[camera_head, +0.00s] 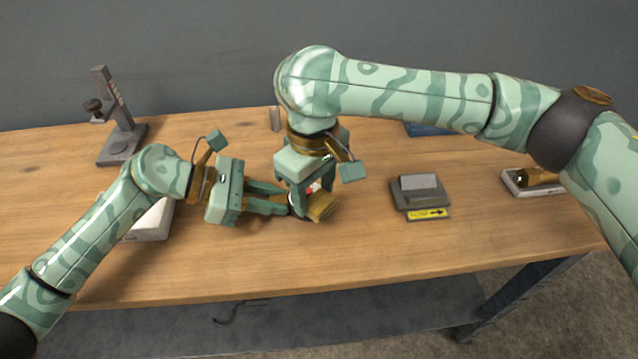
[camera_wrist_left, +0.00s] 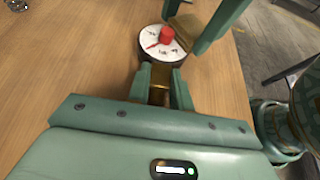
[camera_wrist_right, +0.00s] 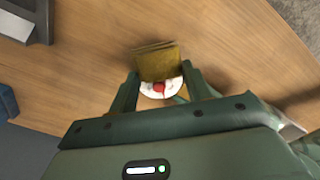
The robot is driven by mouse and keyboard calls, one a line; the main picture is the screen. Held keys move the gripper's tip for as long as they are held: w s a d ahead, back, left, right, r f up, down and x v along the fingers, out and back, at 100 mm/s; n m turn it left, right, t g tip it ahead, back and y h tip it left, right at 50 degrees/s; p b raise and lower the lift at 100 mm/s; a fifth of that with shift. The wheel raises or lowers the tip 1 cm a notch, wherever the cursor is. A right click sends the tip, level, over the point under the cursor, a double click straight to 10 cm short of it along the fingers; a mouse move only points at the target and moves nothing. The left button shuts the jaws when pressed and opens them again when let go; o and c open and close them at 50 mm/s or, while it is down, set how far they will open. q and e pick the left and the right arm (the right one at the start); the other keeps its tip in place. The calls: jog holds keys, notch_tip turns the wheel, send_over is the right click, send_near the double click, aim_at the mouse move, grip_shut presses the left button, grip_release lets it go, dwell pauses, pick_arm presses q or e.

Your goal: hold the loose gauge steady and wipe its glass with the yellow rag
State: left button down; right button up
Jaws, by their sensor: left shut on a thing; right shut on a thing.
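The loose gauge is round with a white dial, dark marks and a red part at its middle; its dial (camera_wrist_left: 150,47) is clear in the left wrist view. In the head view the grippers mostly hide it. My left gripper (camera_head: 288,204) is shut on the gauge's brass stem (camera_wrist_left: 159,92), its fingers just below the dial. My right gripper (camera_head: 308,200) is shut on the folded yellow rag (camera_head: 323,208). The rag (camera_wrist_right: 157,62) overlaps one edge of the dial (camera_wrist_right: 151,90). I cannot tell whether it presses on the glass.
A dark stand (camera_head: 122,146) is at the back left. A white box (camera_head: 152,222) is partly behind my left arm. A dark block (camera_head: 420,193) with a yellow arrow label (camera_head: 428,214) sits right of the rag. A white tray (camera_head: 512,184) holds a brass piece. The front middle of the table is clear.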

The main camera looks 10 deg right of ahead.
dwell(0.4)
jog(key=shift+w+d+f, duration=0.1)
jog(key=shift+w+d, duration=0.45)
jog(key=shift+d, duration=0.1)
jog(key=shift+s+a, duration=0.65)
jog(key=shift+a, duration=0.1)
jog(key=shift+w+d, duration=0.1)
jog(key=shift+d, duration=0.05)
jog(key=shift+w+d, duration=0.5)
jog(key=shift+d, duration=0.05)
jog(key=shift+s+a, duration=0.65)
jog(key=shift+a, duration=0.05)
